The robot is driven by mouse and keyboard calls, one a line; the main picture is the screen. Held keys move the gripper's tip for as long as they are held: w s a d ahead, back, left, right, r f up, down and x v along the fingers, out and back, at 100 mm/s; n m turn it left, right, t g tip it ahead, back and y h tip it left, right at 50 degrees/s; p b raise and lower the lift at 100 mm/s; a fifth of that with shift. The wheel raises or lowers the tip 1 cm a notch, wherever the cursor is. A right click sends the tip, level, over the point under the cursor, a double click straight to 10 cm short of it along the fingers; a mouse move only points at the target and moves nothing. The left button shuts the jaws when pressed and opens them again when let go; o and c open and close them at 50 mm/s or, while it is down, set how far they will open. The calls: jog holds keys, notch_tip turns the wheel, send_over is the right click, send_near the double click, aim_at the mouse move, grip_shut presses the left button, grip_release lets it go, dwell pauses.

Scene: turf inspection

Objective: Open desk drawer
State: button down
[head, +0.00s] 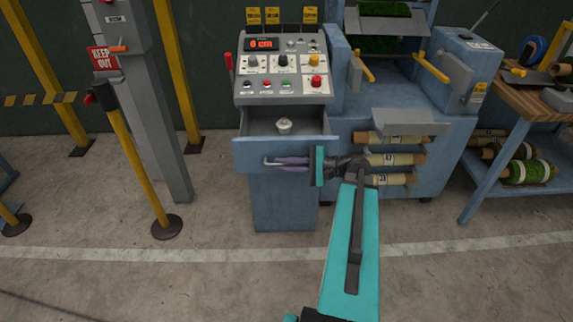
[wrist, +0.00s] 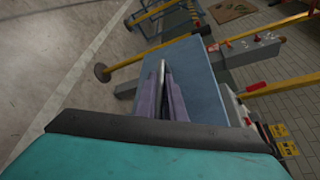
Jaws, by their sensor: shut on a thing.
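The desk drawer (head: 250,156) is a blue drawer under the control panel in the head view. It stands pulled out, and its grey inside shows with a small whitish object (head: 284,125) in it. My gripper (head: 272,162) is at the drawer front, with its purple fingers shut on the metal drawer handle (head: 268,158). In the wrist view the fingers (wrist: 167,85) lie close together in front of the blue drawer front (wrist: 190,62), with the bright handle (wrist: 162,72) between them. The fingers hide part of the handle.
The control panel (head: 283,72) with buttons and a display stands above the drawer. A blue machine (head: 455,75) with paper rolls (head: 395,160) is to the right. A yellow post (head: 135,165) and a grey column (head: 150,110) stand left. Open concrete floor (head: 200,285) lies in front.

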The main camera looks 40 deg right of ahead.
jog(key=shift+a+r, duration=0.1)
jog(key=shift+a, duration=0.15)
jog(key=c, duration=2.1)
grip_release()
jog(key=shift+d, duration=0.15)
jog(key=shift+d, duration=0.1)
jog(key=shift+s+d, duration=0.1)
jog(key=shift+s, duration=0.05)
jog(key=b+v, duration=0.1)
jog(key=v, duration=1.2)
jog(key=shift+s, duration=0.15)
